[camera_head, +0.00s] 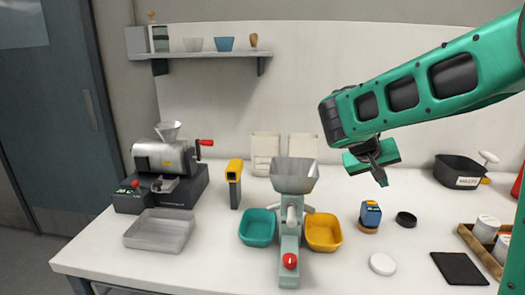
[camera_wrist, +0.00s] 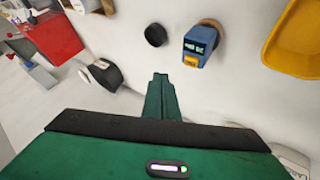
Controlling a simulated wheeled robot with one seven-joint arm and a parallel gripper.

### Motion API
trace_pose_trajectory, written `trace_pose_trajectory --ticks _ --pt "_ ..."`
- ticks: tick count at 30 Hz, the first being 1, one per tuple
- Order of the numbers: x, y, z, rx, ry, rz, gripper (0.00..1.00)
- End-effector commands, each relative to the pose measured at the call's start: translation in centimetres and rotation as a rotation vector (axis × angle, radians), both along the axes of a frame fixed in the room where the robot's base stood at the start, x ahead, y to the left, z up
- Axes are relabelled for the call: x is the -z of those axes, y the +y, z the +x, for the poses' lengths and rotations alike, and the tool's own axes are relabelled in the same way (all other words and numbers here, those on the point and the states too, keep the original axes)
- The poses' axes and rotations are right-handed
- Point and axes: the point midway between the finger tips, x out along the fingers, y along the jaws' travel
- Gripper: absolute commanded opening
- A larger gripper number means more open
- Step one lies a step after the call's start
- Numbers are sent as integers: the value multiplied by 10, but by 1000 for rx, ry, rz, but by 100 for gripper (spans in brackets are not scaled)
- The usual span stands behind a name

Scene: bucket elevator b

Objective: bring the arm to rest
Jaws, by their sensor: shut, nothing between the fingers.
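My gripper (camera_head: 380,180) hangs from my green arm at the right of the head view. It is above the white table and points down, with its fingers together and nothing between them. In the wrist view the closed fingers (camera_wrist: 160,84) show as one narrow green wedge. The fingertips are apart from everything on the table. Below and just left of them in the head view stands a small blue device (camera_head: 370,214) on a brown round base; it also shows in the wrist view (camera_wrist: 199,46).
A hopper machine (camera_head: 292,178) stands mid-table between a teal bin (camera_head: 257,228) and a yellow bin (camera_head: 323,232). A black round cap (camera_head: 406,219), a white disc (camera_head: 382,264), a black pan (camera_head: 458,170) and a wooden tray (camera_head: 480,248) lie at right. Air around my gripper is clear.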

Motion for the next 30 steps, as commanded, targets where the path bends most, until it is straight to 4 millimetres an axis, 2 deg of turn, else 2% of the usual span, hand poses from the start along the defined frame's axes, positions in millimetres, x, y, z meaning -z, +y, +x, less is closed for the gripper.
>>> trace_pose_trajectory --ticks 1,6,12,17,21,25,30 --pt "4 -13 -14 25 15 33 0" --pt "26 -47 -73 97 87 181 0" --pt "47 -64 -151 166 160 355 0" --pt "60 -61 -213 210 203 485 0" --pt "70 -48 -263 238 233 586 0" --pt "76 -35 -298 254 253 653 0" --pt "81 -22 -321 262 268 700 0"
